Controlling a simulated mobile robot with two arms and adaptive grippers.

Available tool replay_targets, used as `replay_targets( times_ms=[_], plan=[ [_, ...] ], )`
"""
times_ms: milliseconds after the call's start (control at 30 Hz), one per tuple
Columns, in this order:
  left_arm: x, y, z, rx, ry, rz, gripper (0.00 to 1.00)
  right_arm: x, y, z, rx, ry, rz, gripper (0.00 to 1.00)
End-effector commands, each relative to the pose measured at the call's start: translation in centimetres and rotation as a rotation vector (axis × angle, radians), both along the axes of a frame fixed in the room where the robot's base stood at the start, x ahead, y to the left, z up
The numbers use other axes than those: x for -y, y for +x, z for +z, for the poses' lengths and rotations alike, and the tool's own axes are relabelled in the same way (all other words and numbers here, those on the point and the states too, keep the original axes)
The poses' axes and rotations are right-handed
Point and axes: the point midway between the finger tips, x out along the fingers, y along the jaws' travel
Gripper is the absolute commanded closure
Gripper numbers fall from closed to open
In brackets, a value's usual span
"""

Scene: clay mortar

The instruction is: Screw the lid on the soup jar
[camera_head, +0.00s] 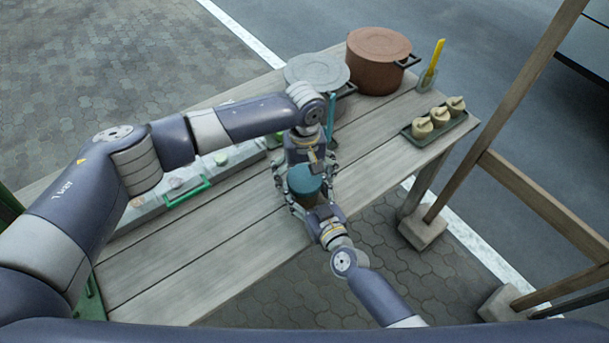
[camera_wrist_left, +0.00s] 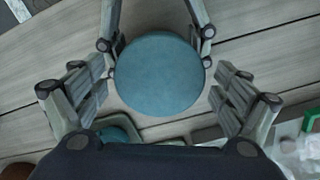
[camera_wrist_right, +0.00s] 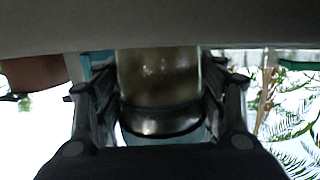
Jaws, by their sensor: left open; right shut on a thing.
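The soup jar (camera_wrist_right: 158,80) is clear with brown contents and a metallic band at its neck, in the right wrist view. A blue round lid (camera_head: 305,179) is at the jar's top; from above it fills the middle of the left wrist view (camera_wrist_left: 159,74). I cannot tell whether its thread is engaged. My right gripper (camera_head: 306,202) is shut on the jar, its fingers on both sides. My left gripper (camera_wrist_left: 160,90) is open above the lid, one finger on each side, apart from it. The lid hides most of the jar in the head view.
A grey lidded pot (camera_head: 317,69) and a brown pot (camera_head: 378,64) stand at the table's back. A tray (camera_head: 413,134) with three beige pieces is at right. A grey case (camera_head: 150,215) with a green handle lies at left. The wooden tabletop (camera_head: 225,245) is clear in front.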

Motion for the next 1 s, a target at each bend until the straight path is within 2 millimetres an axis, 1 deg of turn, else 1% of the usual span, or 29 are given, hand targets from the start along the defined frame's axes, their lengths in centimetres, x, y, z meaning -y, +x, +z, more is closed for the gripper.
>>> replay_targets(
  times_ms=[67, 333, 467, 667, 700, 767, 1000],
  plan=[
    [0.0, 0.0, 0.4, 0.001, -0.001, 0.000, 0.08, 0.0, 0.0, 0.1, 0.001, 0.000, 0.000, 1.00],
    [0.0, 0.1, 3.8, 0.002, -0.001, -0.001, 0.08, 0.0, 0.0, 0.1, 0.001, 0.000, 0.000, 1.00],
    [0.0, 0.0, 4.5, 0.001, -0.001, -0.001, 0.08, 0.0, 0.0, 0.1, 0.001, 0.000, 0.000, 1.00],
    [0.0, 0.0, 4.5, 0.001, 0.000, 0.000, 0.08, 0.0, 0.0, 0.1, 0.001, 0.000, 0.000, 1.00],
    [0.0, 0.0, 4.5, 0.001, -0.001, 0.000, 0.11, 0.0, 0.0, 0.1, 0.001, 0.000, 0.000, 1.00],
    [0.0, 0.0, 4.7, 0.000, -0.001, 0.000, 0.11, 0.0, 0.0, 0.1, 0.001, 0.000, 0.000, 1.00],
    [0.1, 0.0, 7.6, 0.001, -0.003, -0.002, 0.11, 0.0, 0.0, 0.1, 0.001, 0.000, 0.000, 1.00]
  ],
)
